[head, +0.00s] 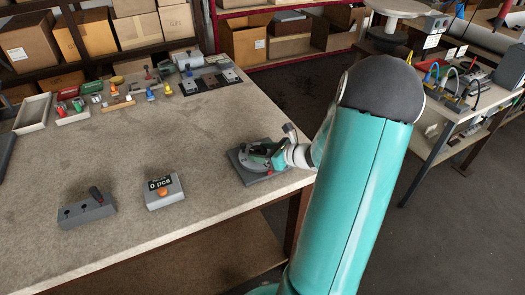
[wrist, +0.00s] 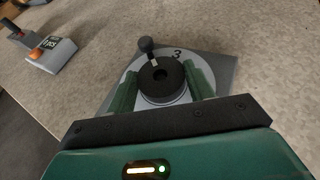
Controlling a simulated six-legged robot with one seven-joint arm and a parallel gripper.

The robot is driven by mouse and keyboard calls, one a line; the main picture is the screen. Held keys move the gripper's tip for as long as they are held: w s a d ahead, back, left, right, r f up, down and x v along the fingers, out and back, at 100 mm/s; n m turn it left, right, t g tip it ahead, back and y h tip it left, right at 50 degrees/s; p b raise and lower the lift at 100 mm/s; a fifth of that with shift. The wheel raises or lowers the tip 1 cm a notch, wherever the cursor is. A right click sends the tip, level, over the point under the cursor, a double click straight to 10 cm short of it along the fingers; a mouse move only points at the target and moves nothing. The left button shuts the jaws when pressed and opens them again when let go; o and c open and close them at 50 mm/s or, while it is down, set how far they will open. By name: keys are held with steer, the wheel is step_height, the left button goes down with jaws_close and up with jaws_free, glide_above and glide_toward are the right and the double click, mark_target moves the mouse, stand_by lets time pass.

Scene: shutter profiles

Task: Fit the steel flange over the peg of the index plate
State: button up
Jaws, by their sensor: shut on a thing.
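The index plate (head: 246,168) lies near the right edge of the table, a round pale dial on a grey square base. In the wrist view its dial (wrist: 178,54) shows the number 3 and a lever with a black ball knob. My gripper (wrist: 162,76) is over the dial, its green fingers closed on the sides of the flange (wrist: 168,88), a round part with a dark ring-shaped top and a paler rim. The peg is not clear; I cannot tell whether the flange is around it. In the head view my gripper (head: 272,159) largely hides the flange.
A counter box reading "0 pcs" (head: 165,191) with an orange button and a grey block with a black lever (head: 86,211) stand to the left. Trays and small parts (head: 130,95) fill the table's back. The table's middle is clear.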

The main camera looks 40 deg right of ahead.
steer(key=o, duration=1.3)
steer(key=shift+f, duration=0.1)
steer(key=shift+o, duration=0.2)
steer(key=v, duration=1.3)
steer(key=shift+s, duration=0.4)
